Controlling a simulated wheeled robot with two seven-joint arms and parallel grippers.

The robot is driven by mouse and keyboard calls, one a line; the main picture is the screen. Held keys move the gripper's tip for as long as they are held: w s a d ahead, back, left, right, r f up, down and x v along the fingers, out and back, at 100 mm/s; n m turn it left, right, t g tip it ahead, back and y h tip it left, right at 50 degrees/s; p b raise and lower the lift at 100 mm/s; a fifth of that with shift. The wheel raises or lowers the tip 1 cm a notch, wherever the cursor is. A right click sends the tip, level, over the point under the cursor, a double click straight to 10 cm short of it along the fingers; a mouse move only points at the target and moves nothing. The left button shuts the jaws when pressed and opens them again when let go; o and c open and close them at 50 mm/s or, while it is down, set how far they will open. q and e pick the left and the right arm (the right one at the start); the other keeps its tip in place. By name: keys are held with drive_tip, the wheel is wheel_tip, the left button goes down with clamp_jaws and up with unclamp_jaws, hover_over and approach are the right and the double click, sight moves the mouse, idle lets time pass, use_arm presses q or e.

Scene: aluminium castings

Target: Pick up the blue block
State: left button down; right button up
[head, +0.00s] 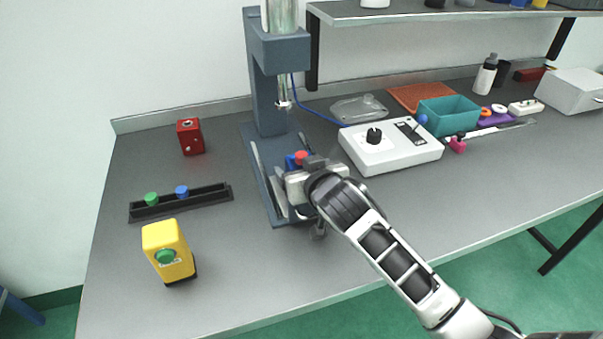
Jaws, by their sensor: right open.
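A small blue block (291,162) shows at the base of the grey drill press, right behind my right gripper. A red part (301,156) shows beside it, and the gripper hides much of both. My right gripper (291,188) reaches in from the lower right and is open over the press base. I cannot tell whether its fingers touch the block. My left gripper is not in view.
The drill press (264,85) rises directly behind the gripper. A white control box (405,155) stands to the right. A black rail (212,196) with green and blue knobs, a yellow box (168,240) and a red box (190,136) stand left. The front bench is clear.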

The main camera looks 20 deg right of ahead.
drive_tip(key=shift+w+f, duration=0.1)
drive_tip(key=shift+w, duration=0.2)
drive_tip(key=c, duration=1.2)
drive_tip(key=shift+c, duration=0.2)
